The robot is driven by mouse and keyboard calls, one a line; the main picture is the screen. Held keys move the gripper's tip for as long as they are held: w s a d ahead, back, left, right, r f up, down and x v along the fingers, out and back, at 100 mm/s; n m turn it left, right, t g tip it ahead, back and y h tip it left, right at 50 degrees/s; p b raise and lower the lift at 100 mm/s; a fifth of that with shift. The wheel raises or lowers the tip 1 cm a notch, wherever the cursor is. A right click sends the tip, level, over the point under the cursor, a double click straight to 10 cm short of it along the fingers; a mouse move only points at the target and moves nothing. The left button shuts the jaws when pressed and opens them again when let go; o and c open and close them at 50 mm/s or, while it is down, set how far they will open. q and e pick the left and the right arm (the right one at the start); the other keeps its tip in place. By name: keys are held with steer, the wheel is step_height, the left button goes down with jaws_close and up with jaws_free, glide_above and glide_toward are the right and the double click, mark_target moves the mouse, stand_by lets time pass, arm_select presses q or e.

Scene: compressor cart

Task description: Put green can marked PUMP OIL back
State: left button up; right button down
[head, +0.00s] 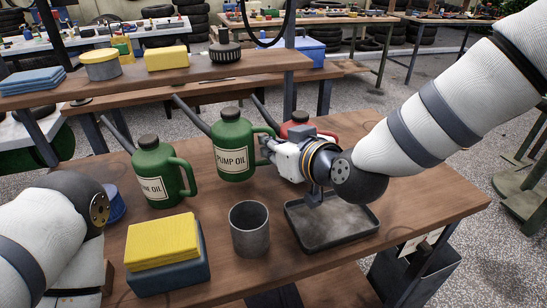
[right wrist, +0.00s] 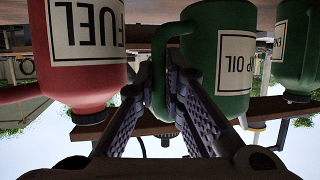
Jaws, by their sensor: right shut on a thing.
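The green can marked PUMP OIL (head: 233,160) is upright at the middle of the wooden table. My right gripper (head: 266,149) is at the right side of this can. In the right wrist view, which is upside down, my right gripper's fingers (right wrist: 168,95) are shut on the handle of the green can (right wrist: 222,65). I cannot tell whether its base touches the table. My left arm shows at the lower left, but its gripper is not visible.
Another green can (head: 156,178), its label ending in "OIL", stands left. A red FUEL can (right wrist: 85,60) is close beside my right gripper. A grey cup (head: 249,230), dark tray (head: 338,238), yellow sponge-like block (head: 163,241) and blue tin (head: 114,204) occupy the table. A raised shelf (head: 190,77) runs behind.

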step_height(320, 180, down, 3)
steer(key=shift+r, duration=0.3)
arm_select(q)
steer(key=shift+s+f, duration=0.25)
arm_select(e)
steer(key=c, duration=1.7)
jaws_free()
steer(key=shift+f, duration=0.25)
steer(key=shift+s, duration=0.1)
steer(key=shift+r, duration=0.25)
arm_select(q)
steer(key=w+r+p, duration=0.2)
steer(key=shift+w+r+t, duration=0.3)
steer(key=shift+t, duration=0.1)
arm_select(e)
steer(key=v, duration=1.2)
steer(key=shift+d, duration=0.1)
